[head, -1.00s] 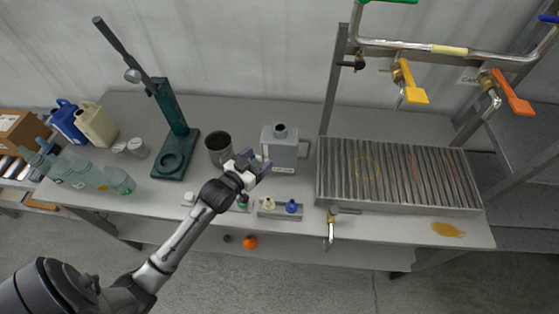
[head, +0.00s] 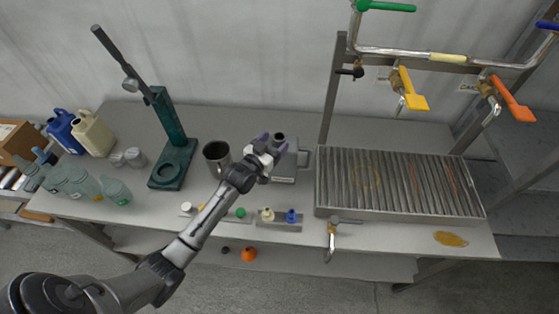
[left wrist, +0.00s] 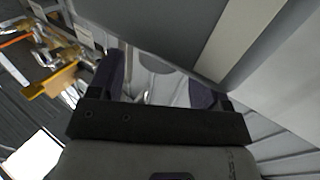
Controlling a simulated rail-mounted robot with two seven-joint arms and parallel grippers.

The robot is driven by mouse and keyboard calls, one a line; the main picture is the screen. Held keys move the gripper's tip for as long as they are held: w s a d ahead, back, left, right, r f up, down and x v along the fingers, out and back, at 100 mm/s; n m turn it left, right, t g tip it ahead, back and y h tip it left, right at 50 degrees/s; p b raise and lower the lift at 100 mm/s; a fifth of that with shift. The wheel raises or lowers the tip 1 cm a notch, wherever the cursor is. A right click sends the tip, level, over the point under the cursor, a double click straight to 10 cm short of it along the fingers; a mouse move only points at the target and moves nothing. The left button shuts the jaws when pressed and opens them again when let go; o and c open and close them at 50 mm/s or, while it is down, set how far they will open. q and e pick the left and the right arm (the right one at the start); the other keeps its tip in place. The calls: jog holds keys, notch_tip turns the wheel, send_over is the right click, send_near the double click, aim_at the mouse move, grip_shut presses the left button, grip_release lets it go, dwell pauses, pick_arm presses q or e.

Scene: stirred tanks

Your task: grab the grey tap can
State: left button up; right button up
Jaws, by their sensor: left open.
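The grey can (head: 287,170) stands upright on the bench in the head view, with a dark round mouth on top and a handle on its right side. My left gripper (head: 272,144) is open at the upper part of the can and hides some of its left side and top. The head view does not show whether the fingers touch it. In the left wrist view the two dark fingers (left wrist: 158,85) stand apart with grey surfaces between and beyond them. I cannot tell there which surface is the can. My right gripper is not in view.
A small rack (head: 278,223) with coloured stoppers lies in front. A ribbed drain tray (head: 395,183) is to the right, under pipes with coloured valve handles.

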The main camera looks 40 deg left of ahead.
aim_at(281, 135)
pick_arm(q)
jog(key=shift+w+a, duration=0.15)
jog(key=shift+w, duration=2.1)
grip_shut()
